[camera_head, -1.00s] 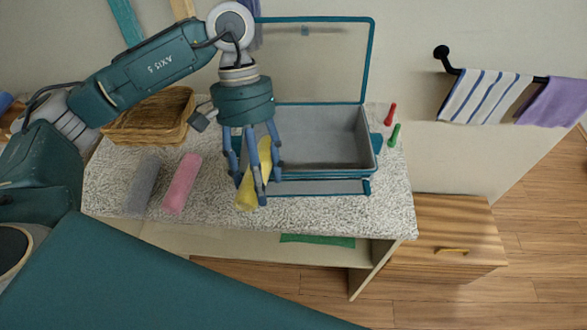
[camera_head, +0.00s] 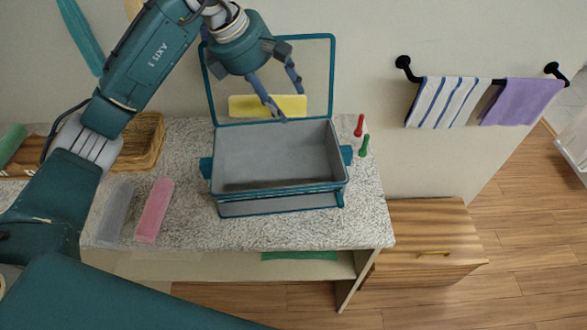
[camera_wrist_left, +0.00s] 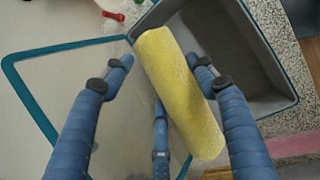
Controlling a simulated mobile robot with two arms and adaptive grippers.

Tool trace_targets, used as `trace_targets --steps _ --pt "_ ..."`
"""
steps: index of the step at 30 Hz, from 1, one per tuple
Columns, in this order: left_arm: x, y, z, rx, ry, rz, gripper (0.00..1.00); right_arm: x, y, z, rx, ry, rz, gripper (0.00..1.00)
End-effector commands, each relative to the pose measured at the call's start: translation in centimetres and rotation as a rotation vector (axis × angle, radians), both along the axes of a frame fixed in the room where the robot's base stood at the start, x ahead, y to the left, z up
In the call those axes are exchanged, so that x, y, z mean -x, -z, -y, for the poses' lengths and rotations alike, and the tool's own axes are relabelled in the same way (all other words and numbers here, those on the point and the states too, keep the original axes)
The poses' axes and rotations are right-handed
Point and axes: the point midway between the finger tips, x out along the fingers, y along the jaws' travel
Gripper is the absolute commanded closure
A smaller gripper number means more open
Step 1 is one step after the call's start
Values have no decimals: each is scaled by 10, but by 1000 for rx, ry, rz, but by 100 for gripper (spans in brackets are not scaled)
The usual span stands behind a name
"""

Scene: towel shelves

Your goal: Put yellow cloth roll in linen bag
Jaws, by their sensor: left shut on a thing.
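The yellow cloth roll (camera_head: 240,106) is held in my left gripper (camera_head: 283,102), in front of the raised lid in the head view. In the left wrist view the roll (camera_wrist_left: 180,92) lies slanted between the blue fingers of the gripper (camera_wrist_left: 160,75). The linen bag (camera_head: 230,188) is a grey box with teal edges, standing open on the speckled counter. Its lid is raised at the back and its visible inside looks empty. The bag's grey inside (camera_wrist_left: 232,55) shows beyond the roll in the wrist view. My right gripper is not in view.
Pink (camera_head: 154,210) and grey (camera_head: 116,213) rolls lie left of the bag on the counter (camera_head: 185,225). A wicker basket (camera_head: 147,140) stands behind them. Red (camera_head: 359,125) and green (camera_head: 364,146) small items are right of the bag. Towels hang on a wall rail.

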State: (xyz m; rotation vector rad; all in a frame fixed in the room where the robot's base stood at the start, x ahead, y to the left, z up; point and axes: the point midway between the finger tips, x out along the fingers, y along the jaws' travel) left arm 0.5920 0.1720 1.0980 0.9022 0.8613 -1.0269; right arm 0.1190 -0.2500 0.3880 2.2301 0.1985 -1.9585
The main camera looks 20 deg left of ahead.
Motion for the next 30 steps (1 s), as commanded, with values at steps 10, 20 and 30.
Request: trace_targets --steps 10,20,30 --pt "-10 35 -1 1 -123 -12 69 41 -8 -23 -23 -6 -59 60" --pt "-9 120 -1 2 -120 -11 69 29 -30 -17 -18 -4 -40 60" --pt "-11 156 -1 2 -119 -5 69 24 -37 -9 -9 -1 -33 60"
